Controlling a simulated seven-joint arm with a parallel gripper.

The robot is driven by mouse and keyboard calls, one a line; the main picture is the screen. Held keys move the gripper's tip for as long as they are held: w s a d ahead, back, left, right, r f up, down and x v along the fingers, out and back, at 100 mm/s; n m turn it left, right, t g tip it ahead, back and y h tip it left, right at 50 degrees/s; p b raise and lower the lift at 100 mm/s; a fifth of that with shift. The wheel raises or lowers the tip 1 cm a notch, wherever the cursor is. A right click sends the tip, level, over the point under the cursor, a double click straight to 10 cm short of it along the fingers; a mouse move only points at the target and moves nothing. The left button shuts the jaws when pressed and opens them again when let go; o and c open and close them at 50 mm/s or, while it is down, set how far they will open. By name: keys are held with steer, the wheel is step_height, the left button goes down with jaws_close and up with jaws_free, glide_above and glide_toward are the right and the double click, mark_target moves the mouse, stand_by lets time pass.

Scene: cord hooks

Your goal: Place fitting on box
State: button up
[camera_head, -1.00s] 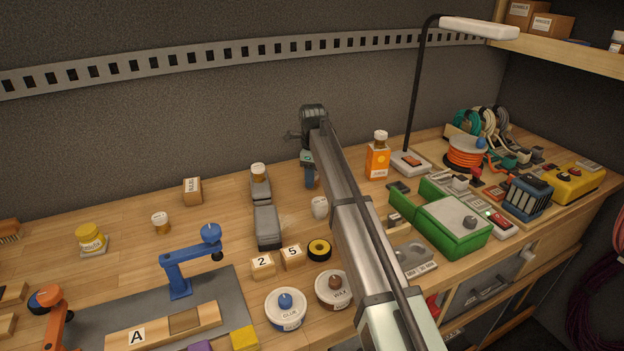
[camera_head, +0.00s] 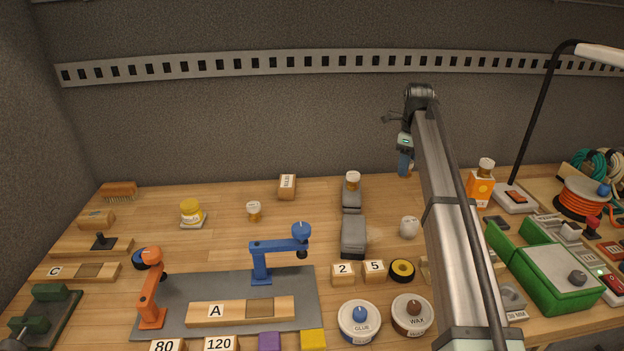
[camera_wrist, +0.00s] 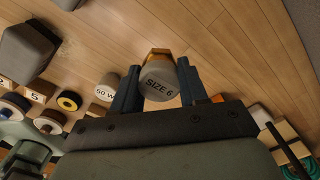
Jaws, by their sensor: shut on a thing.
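My gripper (camera_head: 404,160) hangs above the back of the bench, its fingers pointing down. In the wrist view my gripper (camera_wrist: 158,88) is shut on a fitting (camera_wrist: 158,82) with a grey round end marked "SIZE 6" and a brass-coloured part behind it. In the head view the fitting is mostly hidden behind the fingers. A small cardboard box (camera_head: 287,187) with a white label stands left of the gripper. An orange and white box (camera_head: 480,189) with a bottle on top stands to the right. I cannot tell which box the task means.
Two dark grey blocks (camera_head: 353,236) (camera_head: 351,198) stand left of the gripper, the farther one with a small bottle on it. A white "50 W" cylinder (camera_head: 409,227) stands nearer me. A green case (camera_head: 560,275) is at right. Bare wood lies around the cardboard box.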

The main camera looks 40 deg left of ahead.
steer(key=s+a+r+n, duration=0.1)
steer(key=s+a, duration=0.2)
steer(key=a, duration=0.5)
steer(key=s+a+r+n, duration=0.1)
steer(key=s+a, duration=0.2)
steer(key=a, duration=0.4)
steer(key=n, duration=0.2)
glide_toward(287, 181)
steer(key=shift+f, duration=2.75)
steer(key=shift+f, duration=0.1)
steer(key=o, duration=1.1)
step_height(287, 181, up, 12)
